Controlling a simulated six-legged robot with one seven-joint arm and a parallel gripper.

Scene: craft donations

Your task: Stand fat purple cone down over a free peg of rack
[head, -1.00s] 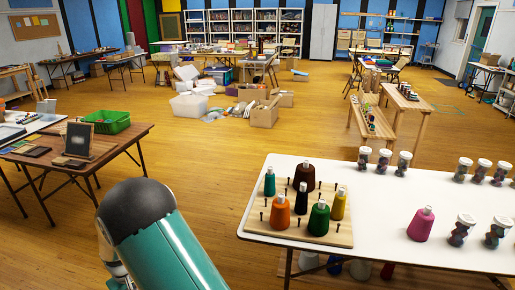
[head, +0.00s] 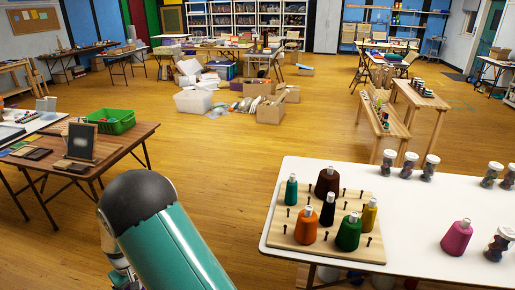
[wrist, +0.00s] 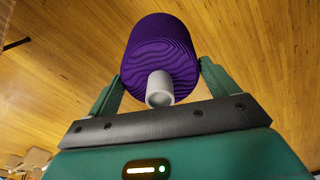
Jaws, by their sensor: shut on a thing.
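The fat purple cone (wrist: 160,55) is held in my gripper (wrist: 160,85), seen in the wrist view. The two green fingers press on its sides, and its pale core end (wrist: 160,88) points toward the palm. Wood floor shows behind it. The head view does not show the gripper or this cone. The rack (head: 285,228) is a wooden board with dark pegs on the white table in the head view. It bears teal, brown, black, yellow, orange and green cones. Bare pegs show along its back, left and front right parts, such as one peg (head: 284,229) at the left.
A pink cone (head: 457,238) stands on the white table (head: 420,200) right of the rack, with several jars of dark bits (head: 388,163) along the back and right. A brown table (head: 95,160) with a green basket (head: 110,121) stands at the left. Open floor lies between.

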